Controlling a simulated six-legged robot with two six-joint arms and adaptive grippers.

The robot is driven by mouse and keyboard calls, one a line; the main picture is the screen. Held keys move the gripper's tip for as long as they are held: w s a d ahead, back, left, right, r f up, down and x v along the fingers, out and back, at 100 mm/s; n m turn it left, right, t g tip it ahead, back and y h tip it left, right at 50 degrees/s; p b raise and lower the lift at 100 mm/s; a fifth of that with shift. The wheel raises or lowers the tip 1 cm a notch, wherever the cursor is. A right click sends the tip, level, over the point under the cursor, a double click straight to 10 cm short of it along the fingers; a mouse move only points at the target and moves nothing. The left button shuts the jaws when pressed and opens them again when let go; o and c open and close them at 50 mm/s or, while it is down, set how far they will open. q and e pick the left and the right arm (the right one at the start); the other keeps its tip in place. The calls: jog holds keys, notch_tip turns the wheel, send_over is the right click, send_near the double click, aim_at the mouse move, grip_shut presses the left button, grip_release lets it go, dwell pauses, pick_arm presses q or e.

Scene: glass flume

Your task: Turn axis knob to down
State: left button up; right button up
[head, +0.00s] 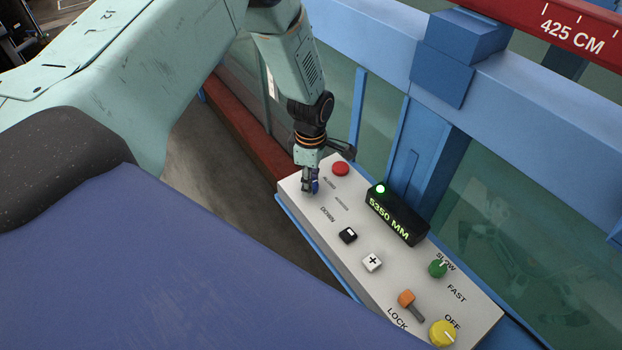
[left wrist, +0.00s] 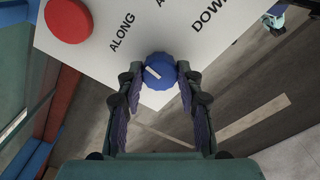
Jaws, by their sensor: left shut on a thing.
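The blue axis knob (head: 315,187) is at the far left end of the white control panel (head: 297,192), mostly hidden by my left gripper (head: 309,183). In the left wrist view the round knob (left wrist: 161,69) sits between the two fingers of my left gripper (left wrist: 157,78), which are shut on its sides. The knob's white mark slants to the upper left, roughly toward the ALONG side. The DOWN label (left wrist: 210,15) lies up and to the right of the knob. My right gripper is in neither view.
A red button (head: 341,169) is close beside the gripper. The panel also has a black switch (head: 348,235), a white plus button (head: 372,262), a green knob (head: 438,268), an orange lever (head: 407,299) and a yellow knob (head: 443,334). A display (head: 397,214) reads 5350 MM.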

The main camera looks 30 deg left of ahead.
pick_arm(q)
jog(key=m, duration=0.4)
jog(key=shift+w+r, duration=0.15)
jog(key=shift+w, duration=0.05)
jog(key=m, duration=0.4)
jog(key=m+b, duration=0.1)
jog(key=m, duration=0.3)
jog(key=shift+w, duration=0.1)
jog(key=m, duration=0.4)
jog(key=shift+r+b, duration=0.1)
jog(key=shift+b, duration=0.3)
jog(key=shift+m, duration=0.4)
jog(key=o, duration=1.2)
jog(key=shift+s, duration=0.25)
jog(key=shift+c, duration=0.2)
notch_tip(320, 180, up, 12)
